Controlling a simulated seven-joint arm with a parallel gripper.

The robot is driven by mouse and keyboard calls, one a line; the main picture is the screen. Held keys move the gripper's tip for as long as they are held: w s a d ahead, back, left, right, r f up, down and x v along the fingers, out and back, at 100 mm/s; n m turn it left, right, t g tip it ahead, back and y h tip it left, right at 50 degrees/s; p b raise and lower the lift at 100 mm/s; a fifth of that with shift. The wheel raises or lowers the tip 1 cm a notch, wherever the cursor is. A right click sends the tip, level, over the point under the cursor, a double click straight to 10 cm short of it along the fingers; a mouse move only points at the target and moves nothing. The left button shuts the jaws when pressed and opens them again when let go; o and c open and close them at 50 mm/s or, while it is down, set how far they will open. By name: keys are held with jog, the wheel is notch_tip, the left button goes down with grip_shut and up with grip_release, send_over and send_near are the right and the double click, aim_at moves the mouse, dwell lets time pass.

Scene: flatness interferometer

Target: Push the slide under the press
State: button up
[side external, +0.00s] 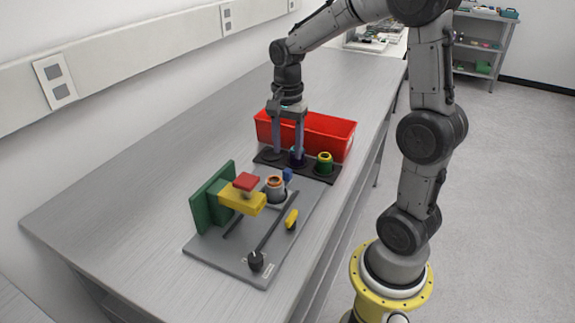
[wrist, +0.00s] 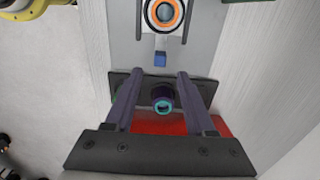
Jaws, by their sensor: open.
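The slide (side external: 275,195) is a grey carrier on the grey base plate (side external: 225,257), with an orange-rimmed round part (side external: 275,181) seated in it. It also shows at the top of the wrist view (wrist: 163,30). A small blue block (side external: 288,174) stands at its end facing the black rack; it also shows in the wrist view (wrist: 160,58). The press has a green upright (side external: 213,198), a yellow arm (side external: 243,200) and a red block (side external: 246,181); the slide sits beside it. My gripper (side external: 288,160) is open over the rack, apart from the slide.
The black rack (side external: 268,164) holds a dark purple part (wrist: 162,93) between my fingers and a green part with a yellow rim (side external: 325,164). A red bin (side external: 335,127) stands behind.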

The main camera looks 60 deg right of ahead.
aim_at(288, 170)
notch_tip(288, 170, down, 6)
jog(key=shift+r, duration=0.1)
dwell(0.4)
grip_shut()
dwell(1.2)
